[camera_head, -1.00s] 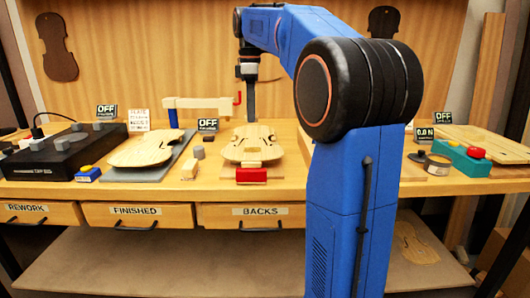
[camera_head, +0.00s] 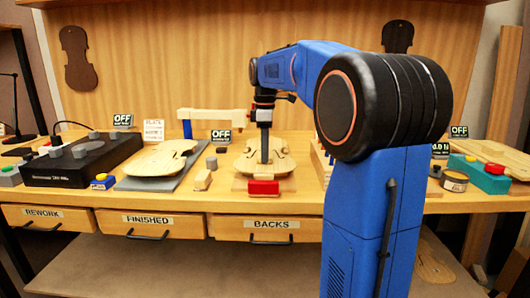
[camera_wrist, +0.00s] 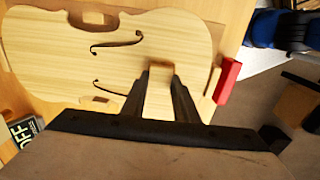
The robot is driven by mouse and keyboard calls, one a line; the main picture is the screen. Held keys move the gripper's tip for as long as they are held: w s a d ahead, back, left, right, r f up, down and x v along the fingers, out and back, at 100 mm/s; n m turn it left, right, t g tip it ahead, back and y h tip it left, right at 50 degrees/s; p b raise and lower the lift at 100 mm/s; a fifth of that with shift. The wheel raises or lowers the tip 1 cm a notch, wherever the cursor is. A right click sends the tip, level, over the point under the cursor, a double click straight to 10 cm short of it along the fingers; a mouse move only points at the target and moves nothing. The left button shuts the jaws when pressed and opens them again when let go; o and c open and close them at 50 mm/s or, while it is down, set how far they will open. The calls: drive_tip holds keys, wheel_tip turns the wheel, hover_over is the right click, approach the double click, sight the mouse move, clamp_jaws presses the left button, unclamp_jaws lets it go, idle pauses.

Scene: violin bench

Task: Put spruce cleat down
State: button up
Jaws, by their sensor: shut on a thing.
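My gripper (camera_wrist: 160,92) points down over the violin plate in the wrist view, shut on the spruce cleat (camera_wrist: 158,100), a small pale wooden block between its two dark fingers. The pale violin plate (camera_wrist: 60,50) with dark f-holes lies flat beneath. In the head view my gripper (camera_head: 265,155) reaches down to the middle of the same plate (camera_head: 282,165). The cleat is too small to make out there. Whether it touches the plate I cannot tell.
A red block (camera_head: 263,187) sits at the plate's front edge. A small wooden block (camera_head: 202,180) and another violin plate (camera_head: 160,158) on a grey board lie to the left. A wooden bar (camera_head: 212,114) on a blue post stands behind. A green box (camera_head: 482,174) is at right.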

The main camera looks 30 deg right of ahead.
drive_tip(key=o, duration=1)
drive_tip(key=shift+f, duration=0.1)
wheel_tip(320, 180, up, 12)
drive_tip(key=shift+r, duration=0.15)
drive_tip(key=s+a+f+m+t, duration=0.1)
drive_tip(key=s+a+f+m, duration=0.2)
drive_tip(key=s+f, duration=0.6)
drive_tip(key=s+a+f+m+t, duration=0.2)
drive_tip(key=s+a+f+m, duration=0.2)
drive_tip(key=s+a+f, duration=0.3)
drive_tip(key=s+a+f+m+t, duration=0.1)
drive_tip(key=s+a+f+m, duration=0.3)
drive_tip(key=s+f, duration=0.9)
drive_tip(key=shift+s+a+f+t, duration=0.2)
drive_tip(key=shift+s+a+t, duration=0.3)
drive_tip(key=shift+a, duration=0.4)
